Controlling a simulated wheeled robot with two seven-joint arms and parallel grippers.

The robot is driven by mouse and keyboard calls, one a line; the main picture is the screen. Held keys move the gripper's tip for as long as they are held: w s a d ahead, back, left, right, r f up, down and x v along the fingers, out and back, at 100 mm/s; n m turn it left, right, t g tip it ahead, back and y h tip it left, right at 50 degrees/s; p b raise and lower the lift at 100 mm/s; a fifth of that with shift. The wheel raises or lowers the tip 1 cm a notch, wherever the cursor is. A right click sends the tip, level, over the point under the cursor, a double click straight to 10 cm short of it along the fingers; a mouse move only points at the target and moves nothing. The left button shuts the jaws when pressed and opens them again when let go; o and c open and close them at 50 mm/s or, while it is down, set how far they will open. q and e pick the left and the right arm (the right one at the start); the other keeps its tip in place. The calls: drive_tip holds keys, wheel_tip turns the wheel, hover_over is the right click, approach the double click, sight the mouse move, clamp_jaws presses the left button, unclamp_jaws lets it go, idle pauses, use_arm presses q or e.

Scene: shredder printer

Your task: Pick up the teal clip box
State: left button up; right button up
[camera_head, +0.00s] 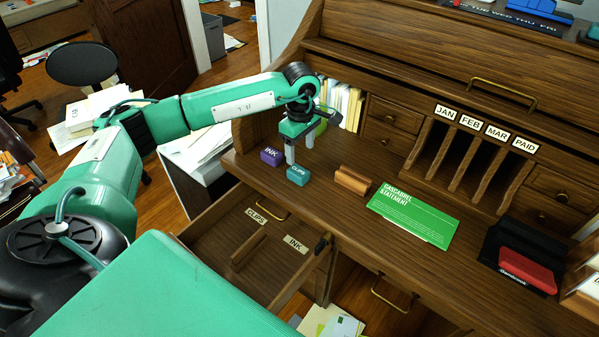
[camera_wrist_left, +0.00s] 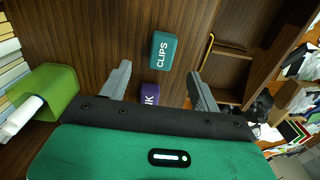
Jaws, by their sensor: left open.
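The teal clip box (camera_head: 298,175), labelled CLIPS, sits on the desktop near its front left edge. It also shows in the left wrist view (camera_wrist_left: 163,50), ahead of the fingers and roughly between their lines. My left gripper (camera_head: 299,155) points down above the desk, close to the teal box; its open fingers also show in the left wrist view (camera_wrist_left: 160,84). Nothing is between the fingertips that I can see. A purple box (camera_head: 272,156) labelled INK stands beside the teal box; the wrist view shows it (camera_wrist_left: 150,93) partly hidden by the gripper body. My right gripper is not in view.
An open drawer (camera_head: 222,262) with CLIPS and INK labels lies below the desk edge. A wooden block (camera_head: 352,180), green paper (camera_head: 414,214) and red stapler (camera_head: 527,270) lie to the right. A green holder (camera_wrist_left: 50,92) stands left in the wrist view.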

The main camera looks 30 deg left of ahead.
sight(300, 171)
use_arm(q)
wheel_tip(300, 171, down, 4)
drive_tip(key=shift+w+r, duration=0.1)
drive_tip(key=shift+w, duration=0.05)
drive_tip(key=shift+s+f, duration=0.2)
drive_tip(key=shift+f, duration=0.3)
wheel_tip(300, 171, down, 4)
drive_tip(key=shift+s+f+p, duration=0.15)
drive_tip(key=shift+f+p, duration=0.05)
drive_tip(key=shift+p, duration=0.35)
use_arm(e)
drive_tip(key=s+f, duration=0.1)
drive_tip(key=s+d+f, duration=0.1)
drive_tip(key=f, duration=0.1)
use_arm(q)
drive_tip(key=shift+c, duration=0.4)
drive_tip(key=c, duration=1)
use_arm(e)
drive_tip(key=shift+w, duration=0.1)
